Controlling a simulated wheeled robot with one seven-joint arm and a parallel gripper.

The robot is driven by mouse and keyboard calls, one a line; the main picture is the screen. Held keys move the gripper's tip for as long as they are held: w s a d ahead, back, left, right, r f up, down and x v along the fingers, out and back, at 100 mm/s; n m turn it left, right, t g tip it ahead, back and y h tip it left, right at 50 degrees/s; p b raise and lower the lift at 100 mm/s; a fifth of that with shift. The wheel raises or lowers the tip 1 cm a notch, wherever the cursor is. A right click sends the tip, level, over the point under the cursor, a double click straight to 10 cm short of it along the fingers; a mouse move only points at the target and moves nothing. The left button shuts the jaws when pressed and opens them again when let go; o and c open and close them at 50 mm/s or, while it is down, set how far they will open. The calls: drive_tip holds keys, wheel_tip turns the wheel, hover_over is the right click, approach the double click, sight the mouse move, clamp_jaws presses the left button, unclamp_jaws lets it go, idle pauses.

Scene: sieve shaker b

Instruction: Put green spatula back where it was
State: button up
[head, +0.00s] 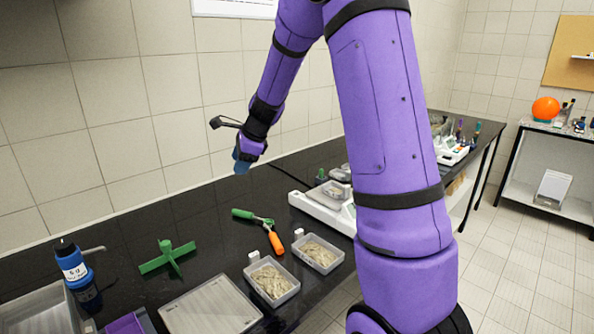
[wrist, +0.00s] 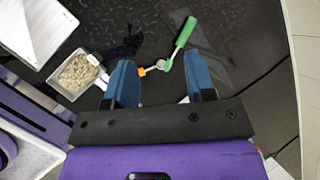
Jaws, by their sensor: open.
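A green-handled tool (head: 243,214), which looks like the green spatula, lies on the black bench. An orange piece (head: 275,241) is at its near end; I cannot tell whether it is part of the same tool or a second one. In the wrist view the green handle (wrist: 184,33) points away to the upper right, with the orange piece (wrist: 150,70) between my fingers in the picture. My gripper (head: 241,165) is in the air above the bench, blue fingers down. In the wrist view its fingers (wrist: 158,60) are wide apart with nothing held.
Two boxes of grains (head: 272,294) (head: 320,267) stand near the front edge. A white scale (head: 318,213) is to the right. Bench behind the tool is clear.

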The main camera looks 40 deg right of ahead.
drive_tip(key=s+a+r+n, duration=0.4)
drive_tip(key=s+r+n, duration=0.1)
drive_tip(key=s, duration=0.4)
drive_tip(key=s+a+r+n+h, duration=0.1)
drive_tip(key=s+a+r+n, duration=0.25)
drive_tip(key=s+n, duration=0.35)
drive_tip(key=s+a+r+n, duration=0.3)
drive_tip(key=s+r+n, duration=0.15)
drive_tip(key=s, duration=0.55)
drive_tip(key=s+n+h, duration=0.2)
drive_tip(key=s+n, duration=0.4)
drive_tip(key=s, duration=0.4)
drive_tip(key=shift+s, duration=0.15)
drive_tip(key=shift+o, duration=0.5)
